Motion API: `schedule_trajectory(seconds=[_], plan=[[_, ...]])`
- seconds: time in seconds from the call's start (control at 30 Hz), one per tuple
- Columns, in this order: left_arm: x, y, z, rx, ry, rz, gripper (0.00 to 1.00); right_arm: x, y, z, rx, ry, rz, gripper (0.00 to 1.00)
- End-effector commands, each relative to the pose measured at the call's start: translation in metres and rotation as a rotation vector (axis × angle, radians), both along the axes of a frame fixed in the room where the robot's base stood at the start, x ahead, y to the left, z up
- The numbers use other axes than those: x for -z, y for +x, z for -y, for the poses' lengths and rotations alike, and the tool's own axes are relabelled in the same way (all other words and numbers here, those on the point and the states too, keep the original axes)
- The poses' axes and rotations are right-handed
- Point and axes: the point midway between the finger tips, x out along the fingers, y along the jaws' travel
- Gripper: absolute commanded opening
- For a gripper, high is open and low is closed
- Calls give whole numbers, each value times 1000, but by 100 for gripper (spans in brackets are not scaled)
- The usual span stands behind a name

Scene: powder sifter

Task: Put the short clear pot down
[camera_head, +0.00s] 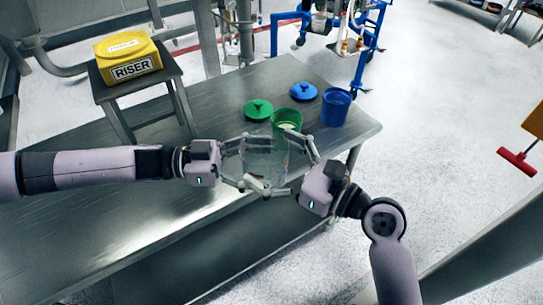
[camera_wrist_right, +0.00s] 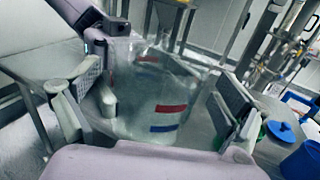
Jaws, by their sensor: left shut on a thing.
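The short clear pot (camera_head: 265,158) is see-through and is held between my two grippers, over the near right part of the steel table. In the right wrist view the pot (camera_wrist_right: 165,88) shows red and blue marks on its wall. My left gripper (camera_head: 245,160) is shut on it from the left. My right gripper (camera_head: 284,162) has its fingers spread on either side of the pot; its pads look apart from the wall. The pot's underside and any gap to the table are hard to see.
On the steel table (camera_head: 75,190), a green pot (camera_head: 287,118), a blue pot (camera_head: 336,107), a green lid (camera_head: 258,109) and a blue lid (camera_head: 304,92) stand behind the clear pot. A yellow riser box (camera_head: 128,58) sits on a stand at the left. The table's left part is clear.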

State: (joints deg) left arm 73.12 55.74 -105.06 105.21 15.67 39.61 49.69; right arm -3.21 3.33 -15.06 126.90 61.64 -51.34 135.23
Motion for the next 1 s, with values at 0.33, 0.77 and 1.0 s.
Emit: schedule_trajectory(seconds=[0.33, 0.77, 1.0], plan=[[0, 0, 0, 0, -1, 0, 34, 0, 0, 0, 0, 0, 0, 69], [0, -2, 1, 5, -2, 0, 76, 0, 1, 1, 5, 0, 1, 45], [0, -1, 0, 3, -1, 0, 92, 0, 1, 1, 3, -1, 1, 45]])
